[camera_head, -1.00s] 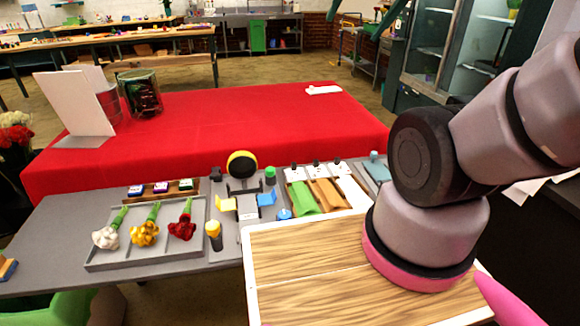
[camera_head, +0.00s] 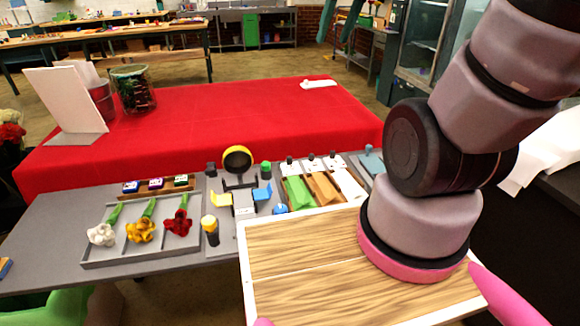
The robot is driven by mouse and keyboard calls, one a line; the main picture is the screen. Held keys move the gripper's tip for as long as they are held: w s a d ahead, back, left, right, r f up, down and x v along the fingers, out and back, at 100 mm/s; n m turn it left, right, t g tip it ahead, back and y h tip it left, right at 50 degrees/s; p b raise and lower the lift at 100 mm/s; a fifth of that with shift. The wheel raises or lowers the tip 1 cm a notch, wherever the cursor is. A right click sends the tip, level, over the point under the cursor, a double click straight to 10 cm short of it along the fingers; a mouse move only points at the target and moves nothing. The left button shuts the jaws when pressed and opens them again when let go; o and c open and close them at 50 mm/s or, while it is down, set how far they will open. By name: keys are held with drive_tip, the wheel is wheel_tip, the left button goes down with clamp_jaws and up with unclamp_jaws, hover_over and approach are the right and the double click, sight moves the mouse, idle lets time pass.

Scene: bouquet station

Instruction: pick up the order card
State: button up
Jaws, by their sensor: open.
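No single thing is clearly marked as the order card. Several small dark-and-white cards or tags (camera_head: 155,184) stand in a row on a wooden strip at the back left of the grey workbench (camera_head: 55,222). A larger white upright panel (camera_head: 68,100) stands at the left of the red table (camera_head: 230,120). A small white flat object (camera_head: 318,84) lies near that table's far right edge. Links of my arm rise along the right side and run out of the top of the picture.
A grey tray (camera_head: 95,262) holds white, yellow and red flowers. A glass vase (camera_head: 133,90) stands behind. The red table's middle is clear.

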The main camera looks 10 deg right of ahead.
drive_tip(key=w+f+n+g, duration=0.2)
drive_tip(key=w+f+n, duration=0.4)
drive_tip(key=w+f, duration=0.15)
drive_tip(key=n+g+y, duration=0.2)
drive_tip(key=n+g, duration=0.1)
drive_tip(key=n, duration=0.8)
hover_over(290, 157)
drive_tip(key=d, duration=0.2)
wheel_tip(290, 157, down, 26)
drive_tip(key=shift+w+a+f, duration=0.1)
drive_tip(key=shift+w, duration=0.05)
drive_tip(key=shift+x, duration=2.9)
drive_tip(key=shift+s+a, duration=0.1)
drive_tip(key=shift+s, duration=0.1)
clamp_jaws()
